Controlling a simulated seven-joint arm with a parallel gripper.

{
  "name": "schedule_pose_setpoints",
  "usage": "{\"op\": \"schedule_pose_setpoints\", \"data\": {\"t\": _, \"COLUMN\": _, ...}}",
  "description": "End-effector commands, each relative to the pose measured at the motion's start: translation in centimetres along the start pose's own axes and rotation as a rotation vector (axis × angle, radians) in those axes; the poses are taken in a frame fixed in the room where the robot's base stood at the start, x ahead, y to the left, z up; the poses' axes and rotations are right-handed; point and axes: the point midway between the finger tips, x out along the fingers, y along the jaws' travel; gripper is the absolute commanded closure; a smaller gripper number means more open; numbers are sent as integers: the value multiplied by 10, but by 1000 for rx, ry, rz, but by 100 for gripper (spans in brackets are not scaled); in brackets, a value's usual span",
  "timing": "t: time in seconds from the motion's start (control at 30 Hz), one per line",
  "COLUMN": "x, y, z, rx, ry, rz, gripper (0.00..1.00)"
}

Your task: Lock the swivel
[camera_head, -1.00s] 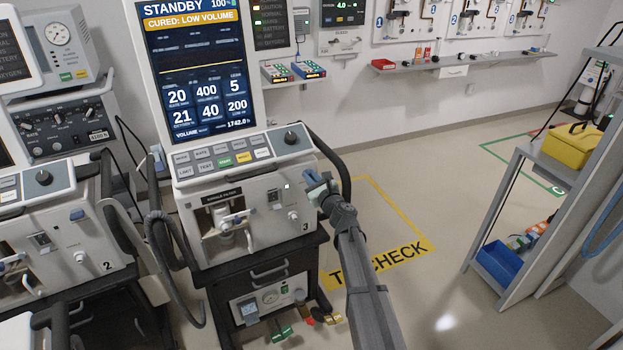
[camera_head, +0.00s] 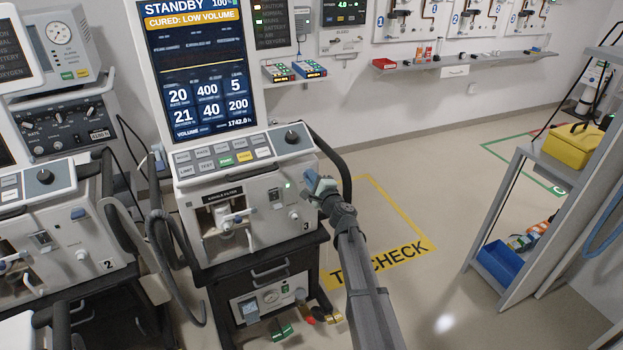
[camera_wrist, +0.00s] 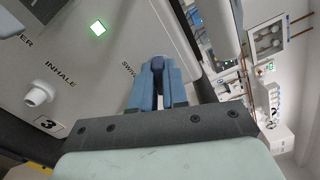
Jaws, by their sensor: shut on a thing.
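Ventilator 3 (camera_head: 262,212) stands in the middle of the head view. My gripper (camera_head: 312,182) is at the upper right of its lower front panel. In the wrist view my gripper (camera_wrist: 157,75) has its blue-grey fingers close together beside a partly hidden label that begins "SWIV". A small darker blue piece, the swivel lever (camera_wrist: 157,63), shows between the fingertips, and the fingers are shut on it. The fingers hide most of the lever, so its exact angle cannot be told.
The INHALE port (camera_wrist: 40,94) and a lit green indicator (camera_wrist: 98,28) are on the panel near my gripper. A dark curved rail (camera_head: 342,160) runs close on the right. Ventilator 2 (camera_head: 75,240) stands at left. The floor at right is open up to a grey shelf rack (camera_head: 512,210).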

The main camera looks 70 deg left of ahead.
Motion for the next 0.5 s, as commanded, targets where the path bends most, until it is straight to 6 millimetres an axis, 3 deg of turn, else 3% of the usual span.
{"op": "schedule_pose_setpoints", "data": {"t": 0.5, "x": 0, "y": 1, "z": 0, "rx": -319, "ry": 0, "rz": 0, "gripper": 100}}
